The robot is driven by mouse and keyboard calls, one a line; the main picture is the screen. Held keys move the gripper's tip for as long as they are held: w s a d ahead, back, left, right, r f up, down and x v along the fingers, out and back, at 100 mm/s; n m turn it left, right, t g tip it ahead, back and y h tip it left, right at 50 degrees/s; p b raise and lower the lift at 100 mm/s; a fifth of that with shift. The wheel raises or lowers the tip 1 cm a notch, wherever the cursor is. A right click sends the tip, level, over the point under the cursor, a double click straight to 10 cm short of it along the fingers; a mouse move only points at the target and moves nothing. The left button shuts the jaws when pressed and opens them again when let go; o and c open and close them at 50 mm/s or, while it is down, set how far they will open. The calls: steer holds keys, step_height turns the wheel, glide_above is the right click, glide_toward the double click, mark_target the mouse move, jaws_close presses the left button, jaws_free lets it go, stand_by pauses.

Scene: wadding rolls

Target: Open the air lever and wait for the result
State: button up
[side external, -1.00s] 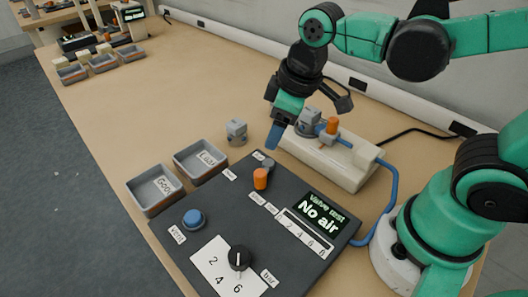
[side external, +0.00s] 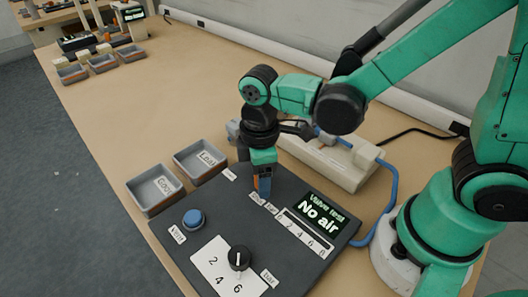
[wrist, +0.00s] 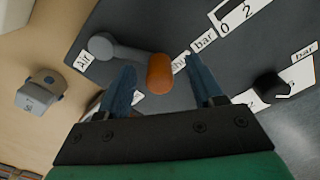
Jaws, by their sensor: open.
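The air lever, a grey arm with an orange grip (wrist: 160,73), lies on the dark test panel (side external: 305,262). Its grip points towards the "shut" label in the wrist view. My gripper (side external: 263,192) is low over the panel at the lever and hides most of it in the side view. In the wrist view my gripper (wrist: 163,68) is open, with its blue fingers on either side of the orange grip and gaps visible. The display (side external: 317,208) reads "Valve test No air".
The panel also carries a blue vent button (side external: 193,219) and a black dial (side external: 239,257). Two grey trays, "Good" (side external: 153,205) and "Leak" (side external: 180,170), stand left of it. A grey block-like part (wrist: 40,92) is on the table. A pale fixture (side external: 335,170) with a blue hose stands behind.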

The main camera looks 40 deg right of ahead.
steer(key=shift+f, duration=0.1)
jaws_close()
stand_by(0.3)
steer(key=shift+w+a+m, duration=0.3)
steer(key=shift+w+m, duration=0.3)
steer(key=shift+m, duration=0.7)
steer(key=w+m, duration=0.1)
steer(key=m, duration=0.2)
steer(key=shift+w+a+m, duration=0.15)
steer(key=shift+w+m, duration=0.15)
steer(key=shift+w, duration=0.05)
steer(key=w+m, duration=0.1)
steer(key=m, duration=0.1)
steer(key=shift+w+m, duration=0.1)
steer(key=shift+m, duration=0.2)
steer(key=shift+w+d+m, duration=0.2)
steer(key=shift+w+m, duration=0.2)
steer(key=shift+m, duration=0.4)
steer(key=shift+w+d+m, duration=0.15)
steer(key=shift+w+m, duration=0.2)
steer(key=shift+m, duration=0.45)
